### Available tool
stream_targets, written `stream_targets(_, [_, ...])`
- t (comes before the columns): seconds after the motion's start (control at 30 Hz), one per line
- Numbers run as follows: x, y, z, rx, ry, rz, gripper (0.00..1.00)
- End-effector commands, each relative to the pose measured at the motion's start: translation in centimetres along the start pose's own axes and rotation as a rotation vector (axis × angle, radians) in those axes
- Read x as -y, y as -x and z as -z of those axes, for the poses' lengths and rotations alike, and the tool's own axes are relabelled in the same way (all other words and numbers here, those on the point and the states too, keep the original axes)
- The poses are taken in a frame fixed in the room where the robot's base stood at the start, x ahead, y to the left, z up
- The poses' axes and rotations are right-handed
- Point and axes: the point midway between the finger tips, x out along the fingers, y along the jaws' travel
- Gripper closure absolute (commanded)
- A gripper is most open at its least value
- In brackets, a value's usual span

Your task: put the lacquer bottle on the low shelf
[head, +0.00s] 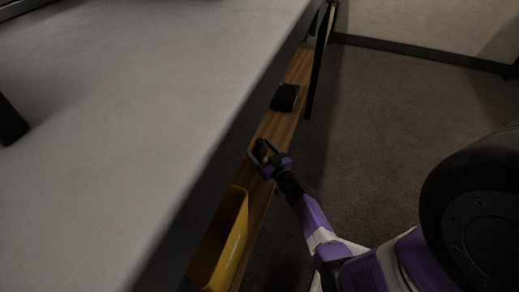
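The low shelf (274,122) is a long wooden board under the edge of the grey worktop. My gripper (259,147) is over this shelf, reaching in from the right, between a yellow bin and a black object. A small dark brown thing (260,149), probably the lacquer bottle, shows between its two dark fingers. It looks upright, but its base is hidden, and I cannot tell whether it touches the board. I also cannot tell whether the fingers press on it.
A yellow bin (232,228) stands on the shelf nearer to me, partly hidden by the worktop (150,90). A black object (285,97) lies farther along the shelf, before a black upright post (318,70). Bare board separates it from my gripper. Carpet (390,120) on the right is clear.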

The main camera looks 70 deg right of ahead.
Motion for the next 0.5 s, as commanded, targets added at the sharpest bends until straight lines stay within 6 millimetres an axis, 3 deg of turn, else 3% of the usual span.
stream_targets(0.23, [0.0, 0.0, 0.5, -0.001, 0.000, 0.000, 0.25])
stream_targets(0.5, [0.0, 4.6, 0.6, 0.003, -0.001, 0.000, 0.25])
